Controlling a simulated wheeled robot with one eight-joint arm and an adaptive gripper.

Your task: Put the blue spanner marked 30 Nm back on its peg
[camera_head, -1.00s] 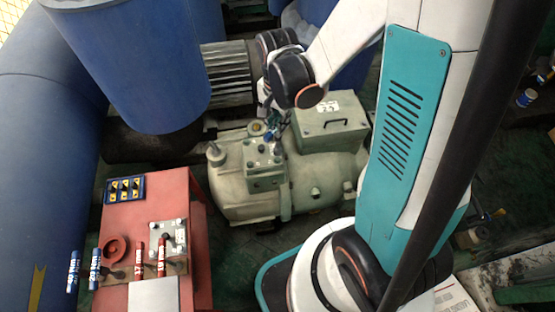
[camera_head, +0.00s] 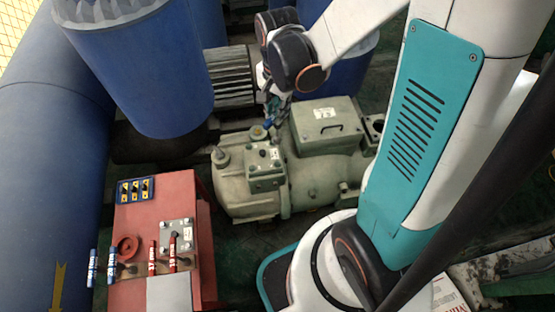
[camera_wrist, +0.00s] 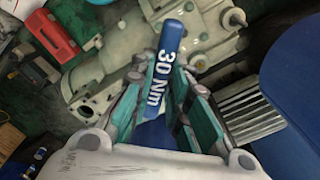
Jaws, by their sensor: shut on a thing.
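My gripper (camera_head: 274,112) is over the far side of the grey-green compressor (camera_head: 300,180) in the head view. In the wrist view my gripper (camera_wrist: 162,76) is shut on the blue spanner marked 30 Nm (camera_wrist: 172,38), with its white lettering facing the camera. One end of the spanner sticks out past the fingers; the rest is partly hidden between them. In the head view the spanner is too small to make out clearly. The red bench (camera_head: 150,215) at the lower left has a row of hanging spanners; its pegs are hard to make out.
Two blue spanners (camera_head: 111,265) and two red spanners (camera_head: 152,258) hang at the bench's front. A red ring (camera_head: 128,247) and a blue tray with yellow items (camera_head: 136,189) lie on its top. Blue barrels (camera_head: 140,75) stand behind. A finned motor (camera_head: 232,75) is beside my gripper.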

